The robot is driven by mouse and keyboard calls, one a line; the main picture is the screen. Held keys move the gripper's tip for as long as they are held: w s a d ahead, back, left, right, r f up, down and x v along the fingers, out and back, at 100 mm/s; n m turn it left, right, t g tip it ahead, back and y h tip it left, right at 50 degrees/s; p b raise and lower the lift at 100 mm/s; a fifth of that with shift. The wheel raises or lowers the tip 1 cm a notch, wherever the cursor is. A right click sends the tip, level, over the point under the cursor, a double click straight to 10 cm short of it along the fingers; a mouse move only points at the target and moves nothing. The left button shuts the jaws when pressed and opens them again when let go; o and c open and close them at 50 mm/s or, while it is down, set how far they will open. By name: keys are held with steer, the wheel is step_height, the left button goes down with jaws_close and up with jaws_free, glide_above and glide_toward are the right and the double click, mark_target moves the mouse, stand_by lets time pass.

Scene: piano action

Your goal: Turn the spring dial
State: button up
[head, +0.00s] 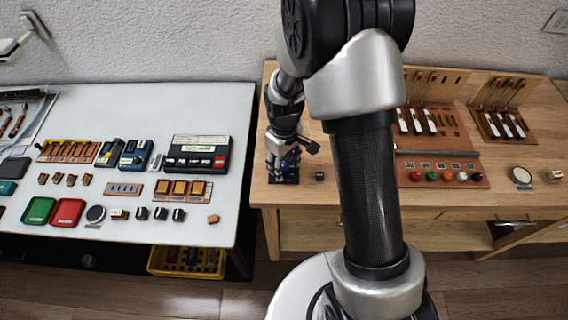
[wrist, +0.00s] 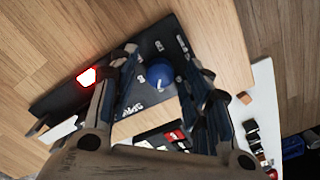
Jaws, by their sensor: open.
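The spring dial looks to be the round blue knob (wrist: 160,73) on a dark panel (wrist: 62,100) in the wrist view. White markings lie around the knob, and a red light (wrist: 87,77) glows on the panel to its left. My gripper (wrist: 163,62) is open, with one finger on each side of the knob in the picture. I cannot tell whether either finger touches it. In the head view my gripper (head: 284,152) points down over the small dark panel (head: 284,180) at the left end of the wooden table. There the knob is mostly hidden by the gripper.
A small dark cube (head: 320,176) stands just right of the panel. On the wooden table (head: 300,205), a board with coloured buttons (head: 447,177) lies farther right, beyond my arm. The white table (head: 215,228) to the left holds trays, blocks and a black device (head: 196,153).

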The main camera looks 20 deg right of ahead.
jaws_close()
steer(key=shift+m+p, duration=0.35)
steer(key=shift+m, duration=1.05)
jaws_free()
